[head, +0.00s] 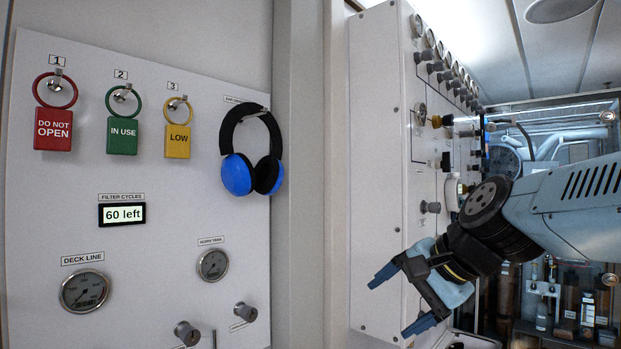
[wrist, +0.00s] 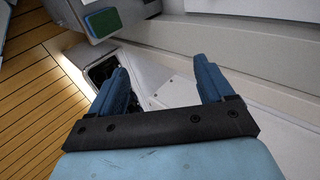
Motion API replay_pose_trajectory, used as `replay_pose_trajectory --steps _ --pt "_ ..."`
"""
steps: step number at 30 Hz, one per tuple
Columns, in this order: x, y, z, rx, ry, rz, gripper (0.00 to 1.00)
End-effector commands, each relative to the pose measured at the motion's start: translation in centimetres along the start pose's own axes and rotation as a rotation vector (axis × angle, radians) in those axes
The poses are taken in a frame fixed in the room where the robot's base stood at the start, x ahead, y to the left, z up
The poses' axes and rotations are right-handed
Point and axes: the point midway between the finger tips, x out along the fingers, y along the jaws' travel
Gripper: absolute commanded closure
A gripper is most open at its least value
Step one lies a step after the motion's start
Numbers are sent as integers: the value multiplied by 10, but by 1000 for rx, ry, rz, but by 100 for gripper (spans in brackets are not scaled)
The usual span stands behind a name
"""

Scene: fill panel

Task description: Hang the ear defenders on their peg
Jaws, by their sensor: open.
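The ear defenders (head: 236,174), with blue cups and a black headband, hang on the white panel at its upper right in the head view. The band loops over a peg (head: 264,112) under a small label (head: 240,101). My gripper (head: 396,302) is open and empty, to the right of the ear defenders and lower, apart from them. In the wrist view my gripper (wrist: 168,85) shows its two blue fingers spread with nothing between them. The ear defenders are not in the wrist view.
A white cabinet (head: 378,180) with knobs stands behind my gripper. The wrist view shows plank flooring (wrist: 40,110).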

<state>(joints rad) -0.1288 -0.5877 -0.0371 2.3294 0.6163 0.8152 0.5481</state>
Motion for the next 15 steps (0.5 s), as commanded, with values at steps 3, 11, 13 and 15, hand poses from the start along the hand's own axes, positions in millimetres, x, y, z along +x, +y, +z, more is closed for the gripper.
replay_pose_trajectory --steps 3,11,13,15 --pt "6 -57 3 303 -96 -134 19" --pt "9 -174 1 996 -385 -340 19" --pt "9 -201 -2 1175 -474 -370 19" --pt "8 -225 -5 1336 -561 -389 19"
